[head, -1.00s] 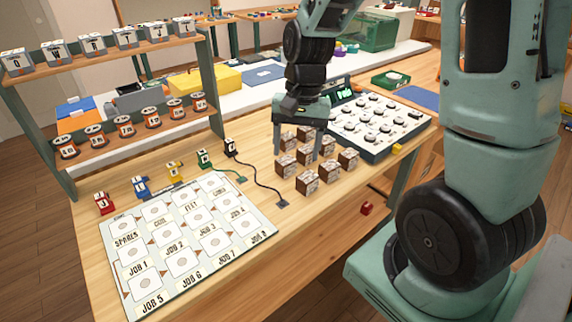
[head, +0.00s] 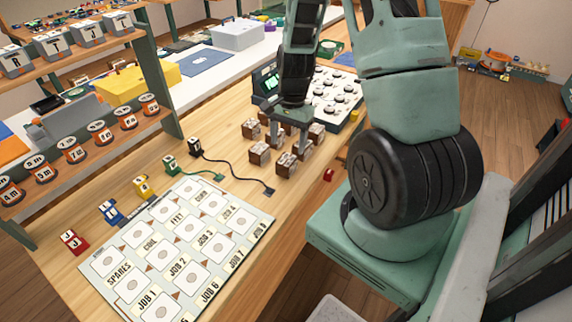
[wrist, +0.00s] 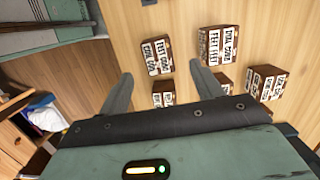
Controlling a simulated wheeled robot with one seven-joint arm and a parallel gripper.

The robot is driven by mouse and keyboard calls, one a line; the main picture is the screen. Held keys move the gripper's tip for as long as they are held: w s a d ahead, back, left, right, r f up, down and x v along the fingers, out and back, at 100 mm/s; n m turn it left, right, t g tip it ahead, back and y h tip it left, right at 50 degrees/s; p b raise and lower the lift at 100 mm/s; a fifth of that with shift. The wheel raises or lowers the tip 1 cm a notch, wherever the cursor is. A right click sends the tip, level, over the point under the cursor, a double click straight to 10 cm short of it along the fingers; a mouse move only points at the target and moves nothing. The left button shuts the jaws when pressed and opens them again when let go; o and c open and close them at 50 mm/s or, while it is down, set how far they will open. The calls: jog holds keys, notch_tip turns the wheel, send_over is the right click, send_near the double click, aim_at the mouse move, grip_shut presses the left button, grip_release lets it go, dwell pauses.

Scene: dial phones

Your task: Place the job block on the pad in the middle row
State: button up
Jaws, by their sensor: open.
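Several brown blocks with white printed labels stand in a cluster on the bench, one at the front (head: 286,164) and one at its left (head: 260,153). My gripper (head: 289,132) is over the cluster, pointing down, open and empty. In the wrist view, the fingertips (wrist: 160,72) are apart, with one labelled block (wrist: 157,57) lying beyond and between them. Another block (wrist: 214,44) is ahead of the right finger. I cannot tell which is the job block. The white mat of printed pads (head: 215,267) lies to the left, its middle row labelled JOB 1 to JOB 4.
A dial panel (head: 335,97) stands behind the blocks. A black cable (head: 238,168) crosses the bench between blocks and mat. Coloured lettered blocks, such as a red one (head: 73,241), line the mat's far side. A small red piece (head: 328,175) is near the front edge.

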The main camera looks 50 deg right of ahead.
aim_at(286, 159)
jog(key=shift+s+a+f+p, duration=0.1)
jog(key=shift+a+f+p, duration=0.1)
jog(key=shift+f, duration=1.05)
jog(key=shift+s+a+f+p, duration=0.1)
jog(key=shift+a+f+p, duration=0.05)
jog(key=shift+f, duration=1.15)
jog(key=shift+a+f+p, duration=0.2)
jog(key=shift+f, duration=1.05)
jog(key=c, duration=1.2)
jog(key=shift+r, duration=0.15)
